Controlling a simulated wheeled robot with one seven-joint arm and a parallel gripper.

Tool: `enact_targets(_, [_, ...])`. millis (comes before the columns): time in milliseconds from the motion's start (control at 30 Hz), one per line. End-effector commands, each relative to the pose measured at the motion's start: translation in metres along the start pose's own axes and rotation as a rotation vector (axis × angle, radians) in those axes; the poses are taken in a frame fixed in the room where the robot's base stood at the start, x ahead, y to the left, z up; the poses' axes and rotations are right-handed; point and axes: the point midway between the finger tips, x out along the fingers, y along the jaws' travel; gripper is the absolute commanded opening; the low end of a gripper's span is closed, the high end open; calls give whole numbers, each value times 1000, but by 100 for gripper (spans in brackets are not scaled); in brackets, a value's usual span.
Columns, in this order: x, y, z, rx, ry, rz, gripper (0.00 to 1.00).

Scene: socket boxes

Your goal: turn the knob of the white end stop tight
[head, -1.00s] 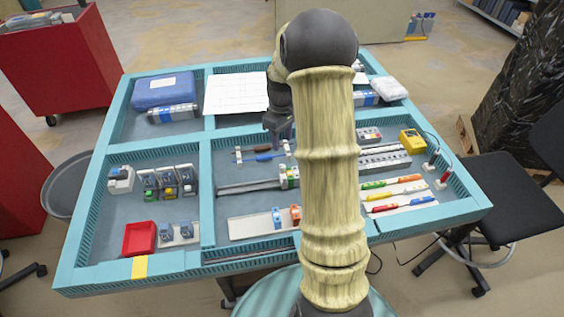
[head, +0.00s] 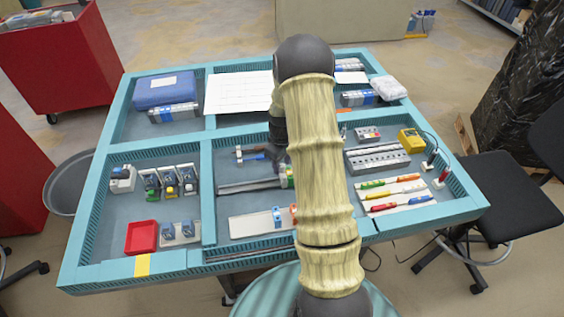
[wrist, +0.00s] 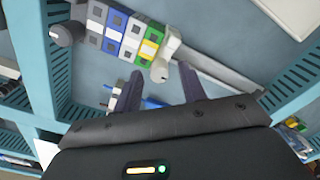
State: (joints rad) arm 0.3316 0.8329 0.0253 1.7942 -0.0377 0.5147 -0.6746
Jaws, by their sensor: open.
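The white end stop (wrist: 171,43) sits on the rail at the right end of a row of modules in the wrist view. Its knob (wrist: 159,71) is a short pale cylinder facing my gripper. My gripper (wrist: 160,83) is open, with one dark finger on each side of the knob's line. The fingertips look close to the knob, but I cannot tell whether they reach around it. Nothing is held. In the head view my arm hides the end stop and most of the gripper.
Green, white and blue modules (wrist: 114,30) line the rail left of the end stop. The bare metal rail (wrist: 221,72) continues right. A grey knob (wrist: 62,34) shows at the row's left end. Teal dividers (head: 208,180) bound the compartment. A blue-handled tool (wrist: 152,103) lies behind the fingers.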

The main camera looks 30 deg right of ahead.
Motion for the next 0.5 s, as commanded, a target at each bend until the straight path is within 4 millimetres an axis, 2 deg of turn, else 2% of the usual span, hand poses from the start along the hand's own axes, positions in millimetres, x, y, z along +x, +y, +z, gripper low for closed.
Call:
enact_targets(33, [0, 0, 0, 0, 0, 0, 37])
enact_targets(200, [0, 0, 0, 0, 0, 0, 4])
enact_targets(233, [0, 0, 0, 0, 0, 0, 0])
enact_targets(500, [0, 0, 0, 12, 0, 0, 0])
